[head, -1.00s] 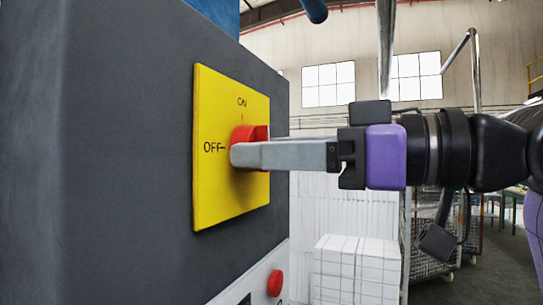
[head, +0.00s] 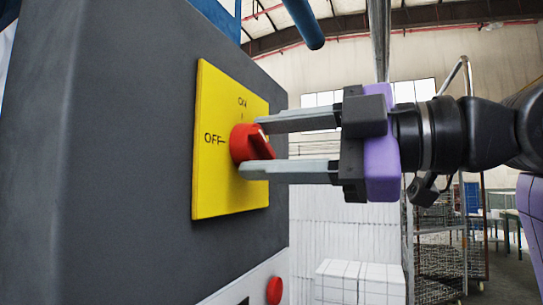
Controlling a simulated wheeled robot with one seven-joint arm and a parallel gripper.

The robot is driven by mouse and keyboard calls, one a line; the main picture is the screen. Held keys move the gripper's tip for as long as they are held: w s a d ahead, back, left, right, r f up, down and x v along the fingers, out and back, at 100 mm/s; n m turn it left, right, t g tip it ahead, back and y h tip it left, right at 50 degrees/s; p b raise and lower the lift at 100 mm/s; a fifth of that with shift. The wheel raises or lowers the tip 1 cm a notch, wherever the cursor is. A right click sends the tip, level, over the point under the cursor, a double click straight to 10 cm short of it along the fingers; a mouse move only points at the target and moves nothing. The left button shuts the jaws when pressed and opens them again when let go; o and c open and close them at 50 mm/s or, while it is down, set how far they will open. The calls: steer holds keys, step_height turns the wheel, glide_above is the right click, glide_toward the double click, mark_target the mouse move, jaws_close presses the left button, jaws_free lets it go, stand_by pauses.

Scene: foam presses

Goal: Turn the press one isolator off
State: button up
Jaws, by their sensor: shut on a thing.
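The isolator is a red rotary knob (head: 246,144) on a yellow plate (head: 220,190) fixed to the dark grey cabinet. The plate is marked ON above the knob and OFF to its left. The knob's raised grip looks slanted, between upright and level; its exact angle is hard to tell. My gripper (head: 250,147) comes in from the right with its two grey fingers one above the other. The fingers are shut on the knob's grip, one along its upper side and one along its lower side. The lower finger hides part of the knob.
The dark cabinet (head: 130,150) fills the left side. A red button (head: 274,290) sits on a light panel below the plate. White stacked blocks (head: 360,283) and a wire cage trolley (head: 437,250) stand behind. A blue pipe (head: 303,22) hangs above.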

steer(key=n+b, duration=0.1)
steer(key=n, duration=0.4)
steer(key=shift+n, duration=0.3)
stand_by(0.4)
steer(key=o, duration=1.4)
steer(key=shift+c, duration=0.2)
steer(key=b+v, duration=0.1)
steer(key=v, duration=0.7)
steer(key=shift+b, duration=0.4)
